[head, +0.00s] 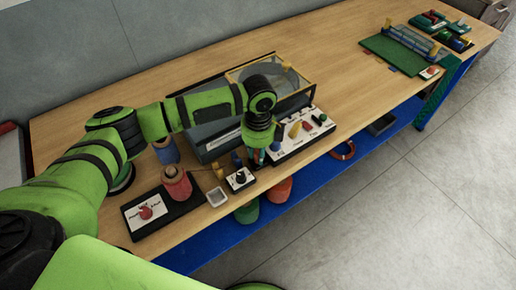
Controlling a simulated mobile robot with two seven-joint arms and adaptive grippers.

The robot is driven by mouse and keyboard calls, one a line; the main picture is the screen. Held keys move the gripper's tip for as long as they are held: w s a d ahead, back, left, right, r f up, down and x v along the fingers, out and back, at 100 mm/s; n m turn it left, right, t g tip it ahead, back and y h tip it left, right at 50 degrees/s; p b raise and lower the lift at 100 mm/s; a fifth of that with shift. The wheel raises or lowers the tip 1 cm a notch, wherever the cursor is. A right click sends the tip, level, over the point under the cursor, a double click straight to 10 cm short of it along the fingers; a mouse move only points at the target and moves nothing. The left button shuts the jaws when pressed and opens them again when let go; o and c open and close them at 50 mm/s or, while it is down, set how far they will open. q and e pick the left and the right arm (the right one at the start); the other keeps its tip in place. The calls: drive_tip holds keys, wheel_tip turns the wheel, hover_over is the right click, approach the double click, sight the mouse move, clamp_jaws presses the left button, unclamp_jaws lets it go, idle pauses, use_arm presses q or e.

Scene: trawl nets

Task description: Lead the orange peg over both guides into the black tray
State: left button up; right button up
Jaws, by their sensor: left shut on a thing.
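My left gripper (262,157) points down at the front of the wooden table, beside a white board (287,152). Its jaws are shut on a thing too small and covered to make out. A yellow-orange peg-like piece (294,130) stands on the board just right of the gripper, with a red and a green piece; I cannot tell if it is the orange peg. The guides cannot be made out surely. My right gripper is not in view.
A grey tank with a yellow frame (312,84) stands behind the gripper. A green mat (390,61) lies far right. Table between tank and mat is clear.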

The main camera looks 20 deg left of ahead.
use_arm(q)
drive_tip(key=shift+f, duration=0.2)
drive_tip(key=shift+p, duration=0.45)
idle(0.3)
drive_tip(key=shift+f, duration=0.15)
idle(0.6)
drive_tip(key=o, duration=0.9)
wheel_tip(320, 180, up, 12)
drive_tip(key=shift+f, duration=0.1)
drive_tip(key=shift+s, duration=0.1)
idle(0.3)
